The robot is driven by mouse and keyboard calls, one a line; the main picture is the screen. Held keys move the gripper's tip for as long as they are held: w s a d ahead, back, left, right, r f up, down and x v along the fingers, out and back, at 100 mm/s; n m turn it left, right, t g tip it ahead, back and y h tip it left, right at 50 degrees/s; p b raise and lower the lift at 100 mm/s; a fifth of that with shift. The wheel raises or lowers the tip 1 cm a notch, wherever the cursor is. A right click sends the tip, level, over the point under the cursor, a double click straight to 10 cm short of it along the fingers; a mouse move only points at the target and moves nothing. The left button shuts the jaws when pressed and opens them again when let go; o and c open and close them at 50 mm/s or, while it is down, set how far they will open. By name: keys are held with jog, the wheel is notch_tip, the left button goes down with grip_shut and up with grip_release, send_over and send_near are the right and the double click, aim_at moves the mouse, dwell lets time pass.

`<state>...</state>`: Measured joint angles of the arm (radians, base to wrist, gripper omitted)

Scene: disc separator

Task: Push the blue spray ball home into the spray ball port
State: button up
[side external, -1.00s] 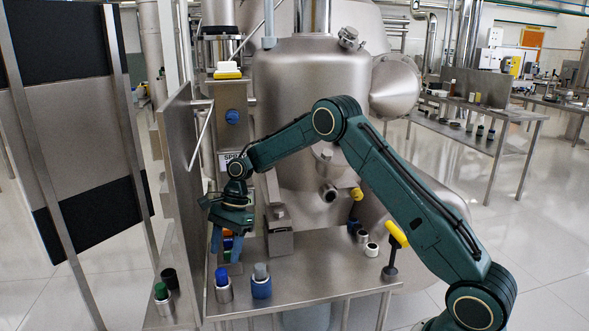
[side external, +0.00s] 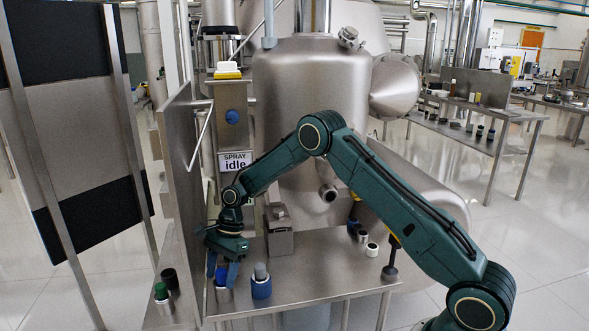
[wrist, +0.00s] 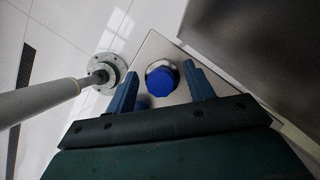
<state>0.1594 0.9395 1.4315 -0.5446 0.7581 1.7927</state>
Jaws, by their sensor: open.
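The blue spray ball (wrist: 159,80) shows in the wrist view as a faceted blue top in a round metal holder. In the side view the blue top (side external: 222,277) stands upright in a steel cup near the bench's left front. My gripper (side external: 222,274) is open and points down over it. In the wrist view my gripper (wrist: 160,72) has one blue finger on each side of the blue top, with a gap at both sides. I cannot tell which opening is the spray ball port.
A blue-based piece with a grey top (side external: 261,280) stands close to the right. A green-topped piece (side external: 161,293) and a black one stand to the left. The bench top (side external: 315,278) is clear toward the right front.

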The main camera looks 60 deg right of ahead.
grip_shut()
jog(key=shift+r, duration=0.15)
jog(key=shift+r, duration=4.85)
